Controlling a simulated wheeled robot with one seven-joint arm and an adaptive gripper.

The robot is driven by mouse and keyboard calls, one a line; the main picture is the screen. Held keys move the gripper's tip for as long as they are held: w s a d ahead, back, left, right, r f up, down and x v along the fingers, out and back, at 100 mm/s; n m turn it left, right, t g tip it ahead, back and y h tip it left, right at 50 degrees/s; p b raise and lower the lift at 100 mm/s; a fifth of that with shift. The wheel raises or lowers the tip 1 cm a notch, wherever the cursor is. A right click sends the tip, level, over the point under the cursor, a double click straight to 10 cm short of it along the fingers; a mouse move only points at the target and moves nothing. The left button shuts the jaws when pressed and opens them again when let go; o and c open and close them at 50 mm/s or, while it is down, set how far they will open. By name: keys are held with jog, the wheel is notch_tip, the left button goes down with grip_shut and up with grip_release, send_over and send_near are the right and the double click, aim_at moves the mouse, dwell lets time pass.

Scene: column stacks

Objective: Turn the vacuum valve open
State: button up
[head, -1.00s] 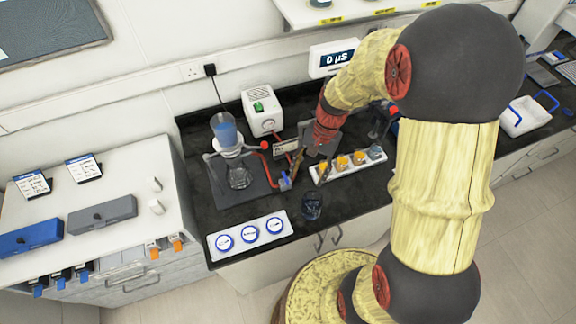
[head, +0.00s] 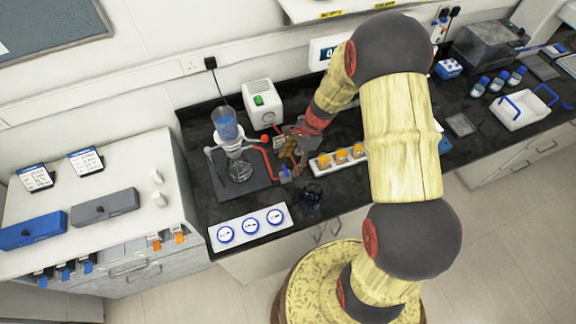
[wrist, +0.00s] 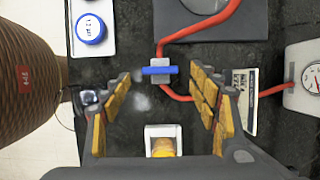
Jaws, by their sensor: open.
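The vacuum valve (wrist: 159,71) is a small grey block with a blue bar handle, set in a red hose. In the wrist view the handle lies crosswise, across the line of the hose. The valve also shows in the head view (head: 285,177) as a small blue spot at the right edge of the dark filter stand. My gripper (wrist: 161,77) is open and empty. Its yellow-padded fingers appear on either side of the valve in the wrist view, apart from it. In the head view my gripper (head: 288,153) is just behind the valve; its fingertips are hard to make out.
A glass filter flask (head: 238,165) with blue liquid above stands left of the valve. A white pump (head: 262,103) with a gauge is behind. A white rack with yellow-topped vials (head: 341,157) is right, a dark beaker (head: 311,197) in front, and a blue-lidded tray (head: 250,227) front left.

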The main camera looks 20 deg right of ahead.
aim_at(286, 172)
jog(key=shift+x, duration=1.35)
jog(key=shift+c, duration=1)
jog(key=c, duration=1)
